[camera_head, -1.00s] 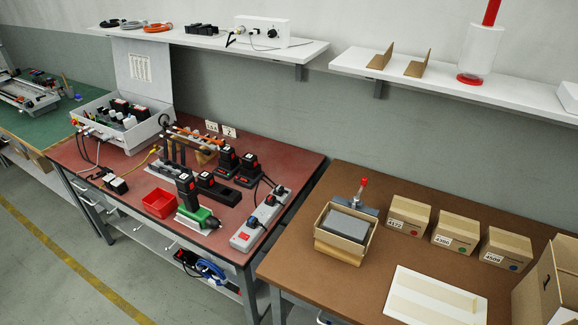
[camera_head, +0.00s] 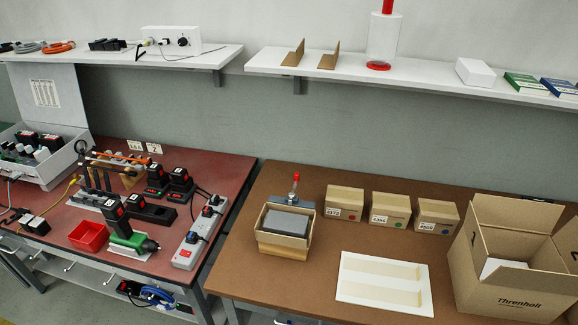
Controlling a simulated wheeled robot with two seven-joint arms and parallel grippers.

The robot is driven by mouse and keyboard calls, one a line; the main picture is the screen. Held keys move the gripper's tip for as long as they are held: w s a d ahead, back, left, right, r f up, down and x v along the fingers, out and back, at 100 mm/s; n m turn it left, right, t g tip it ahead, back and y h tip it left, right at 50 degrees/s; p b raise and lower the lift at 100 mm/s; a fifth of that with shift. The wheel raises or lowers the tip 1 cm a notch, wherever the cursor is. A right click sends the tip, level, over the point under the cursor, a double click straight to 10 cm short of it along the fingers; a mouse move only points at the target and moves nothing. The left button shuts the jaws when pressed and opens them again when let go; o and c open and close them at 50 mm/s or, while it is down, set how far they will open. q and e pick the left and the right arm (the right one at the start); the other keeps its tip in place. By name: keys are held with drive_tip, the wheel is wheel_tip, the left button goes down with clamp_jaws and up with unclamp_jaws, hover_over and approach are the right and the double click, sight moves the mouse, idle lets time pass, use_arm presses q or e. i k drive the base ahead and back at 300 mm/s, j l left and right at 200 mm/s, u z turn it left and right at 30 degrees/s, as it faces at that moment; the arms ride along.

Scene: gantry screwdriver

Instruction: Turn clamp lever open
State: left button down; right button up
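The clamp lever with a red knob (camera_head: 295,177) stands upright behind the small open cardboard box on the brown table. Its dark metal base (camera_head: 308,203) shows partly behind the box; the rest is hidden. The open box (camera_head: 284,241) holds a grey block (camera_head: 286,221) and sits on a wooden-coloured support (camera_head: 283,252). Neither of my grippers shows in the head view.
Small labelled cartons (camera_head: 390,210) stand right of the clamp. A white board with tan strips (camera_head: 384,283) lies in front of them. A large open carton (camera_head: 512,276) stands at the right. The red table (camera_head: 130,170) at left holds screwdrivers, chargers and a power strip (camera_head: 199,240).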

sight(296, 176)
drive_tip(key=i+j+z, duration=0.3)
drive_tip(key=j, duration=0.35)
drive_tip(key=i+j+z, duration=0.15)
drive_tip(key=j, duration=0.15)
drive_tip(key=i+j+z, duration=0.15)
drive_tip(key=j, duration=0.25)
